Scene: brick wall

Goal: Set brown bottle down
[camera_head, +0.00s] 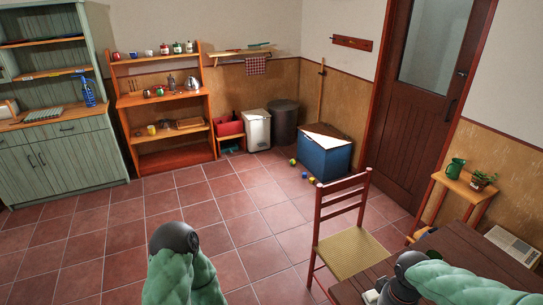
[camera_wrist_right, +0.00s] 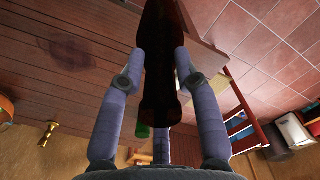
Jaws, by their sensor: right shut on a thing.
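The brown bottle (camera_wrist_right: 161,100) shows very dark in the right wrist view, running from the top edge down between the fingers. My right gripper (camera_wrist_right: 157,62) is shut on it, with a finger on either side. I cannot tell whether the bottle's base touches the wooden table (camera_wrist_right: 65,65), whose planks fill the left of that view. In the head view my right arm reaches over the table (camera_head: 465,245) at the lower right, and the bottle is not visible there. My left arm shows at the bottom of the head view, but its gripper is not in view.
A chair (camera_head: 350,250) with a woven seat stands at the table's left edge. A side table (camera_head: 467,187) with a green jug (camera_head: 455,168) and a potted plant (camera_head: 483,179) is behind the table. A blue chest (camera_head: 325,158) stands farther back. The tiled floor at left is clear.

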